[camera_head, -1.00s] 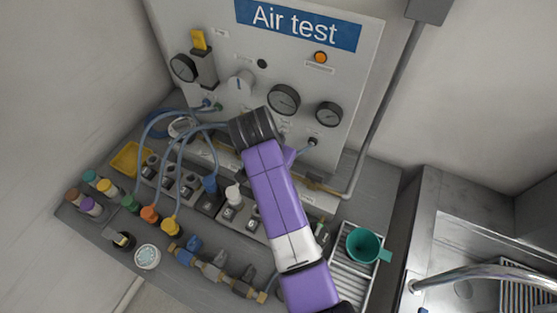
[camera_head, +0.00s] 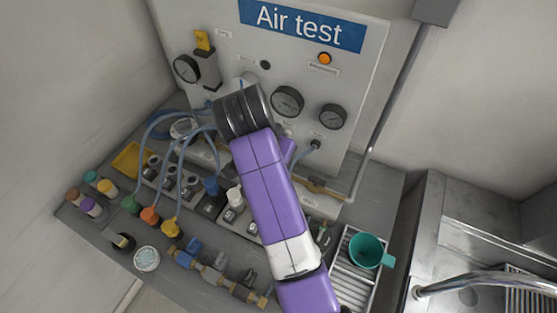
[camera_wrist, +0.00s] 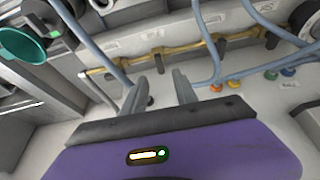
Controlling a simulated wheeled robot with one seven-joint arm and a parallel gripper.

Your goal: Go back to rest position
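My purple arm reaches from the bottom of the head view up to the front of the air test panel (camera_head: 345,88). My gripper is hidden behind the arm's dark wrist in that view. In the wrist view my gripper (camera_wrist: 157,84) shows two grey fingers spread apart with nothing between them. A brass pipe (camera_wrist: 160,50) with blue hoses runs beyond the fingertips. The panel carries gauges (camera_head: 287,101), a lit orange lamp (camera_head: 325,59) and a yellow-topped switch (camera_head: 203,41).
The bench below holds colored hose connectors (camera_head: 150,216), several caps, brass valves (camera_head: 210,266) and a teal cup (camera_head: 366,250) on a white rack. A metal sink (camera_head: 460,240) is at the right. Blue hoses (camera_head: 162,122) loop left of my arm.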

